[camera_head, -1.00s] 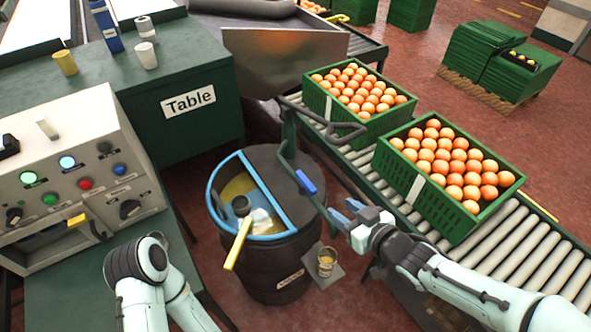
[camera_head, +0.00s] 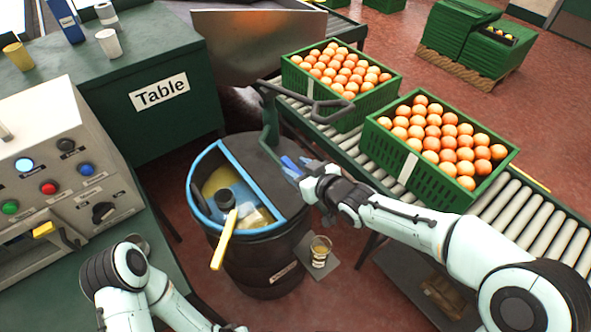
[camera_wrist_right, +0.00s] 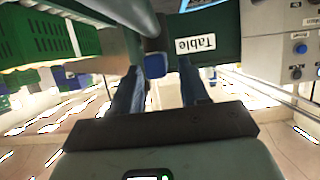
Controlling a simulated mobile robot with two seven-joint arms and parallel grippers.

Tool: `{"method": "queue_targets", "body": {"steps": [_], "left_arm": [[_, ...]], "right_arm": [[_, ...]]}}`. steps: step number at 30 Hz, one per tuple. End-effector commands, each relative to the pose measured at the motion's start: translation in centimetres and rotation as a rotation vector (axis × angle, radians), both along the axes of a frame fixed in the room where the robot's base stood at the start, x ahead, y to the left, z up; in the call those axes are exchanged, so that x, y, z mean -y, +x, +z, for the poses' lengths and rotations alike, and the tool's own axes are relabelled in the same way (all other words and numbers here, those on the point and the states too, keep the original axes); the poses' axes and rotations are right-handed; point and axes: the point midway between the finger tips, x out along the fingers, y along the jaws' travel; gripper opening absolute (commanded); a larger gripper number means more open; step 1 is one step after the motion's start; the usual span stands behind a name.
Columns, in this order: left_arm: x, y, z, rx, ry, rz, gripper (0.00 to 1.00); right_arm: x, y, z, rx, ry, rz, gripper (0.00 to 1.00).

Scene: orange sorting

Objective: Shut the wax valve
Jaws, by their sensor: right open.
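A green lever (camera_head: 271,125) with a blue grip stands over the dark drum (camera_head: 252,262); it appears to be the wax valve's handle. The blue grip (camera_wrist_right: 155,65) shows in the right wrist view, between my right fingers near their tips. My right gripper (camera_head: 290,166) is open at the grip, above the drum's right side. In the head view its blue fingertips and the grip overlap, so contact cannot be told. The drum has a blue-rimmed opening with yellowish contents.
A yellow-handled tool (camera_head: 224,240) leans out of the drum. A small cup (camera_head: 320,250) sits on a plate beside it. Crates of oranges (camera_head: 400,172) stand on the roller conveyor (camera_head: 515,225). A control panel (camera_head: 60,180) and the green table (camera_head: 190,110) are at left.

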Motion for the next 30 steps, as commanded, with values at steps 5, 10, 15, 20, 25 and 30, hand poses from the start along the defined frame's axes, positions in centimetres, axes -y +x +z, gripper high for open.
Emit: {"method": "queue_targets", "body": {"steps": [5,10,15,20,25,30], "left_arm": [[-0.2,0.43,-0.29,0.011,0.006,0.005,0.43],[-0.22,0.46,-0.27,0.012,0.006,0.005,0.43],[-0.22,0.45,-0.26,0.012,0.006,0.005,0.43],[-0.21,0.43,-0.26,0.011,0.006,0.005,0.43],[-0.15,0.3,-0.11,0.008,0.003,0.003,0.43],[0.2,-0.39,0.55,-0.01,-0.005,-0.004,0.43]], "right_arm": [[-0.62,0.8,-0.38,0.001,0.001,0.0,0.45],[-0.64,0.88,-0.38,0.0,0.0,-0.001,0.45],[-0.62,0.87,-0.38,0.0,0.0,-0.001,0.22],[-0.62,0.85,-0.38,0.0,0.0,-0.001,0.0],[-0.65,0.83,-0.35,0.0,0.0,-0.004,0.0],[-0.81,0.73,-0.25,-0.002,0.001,-0.025,0.0]]}}
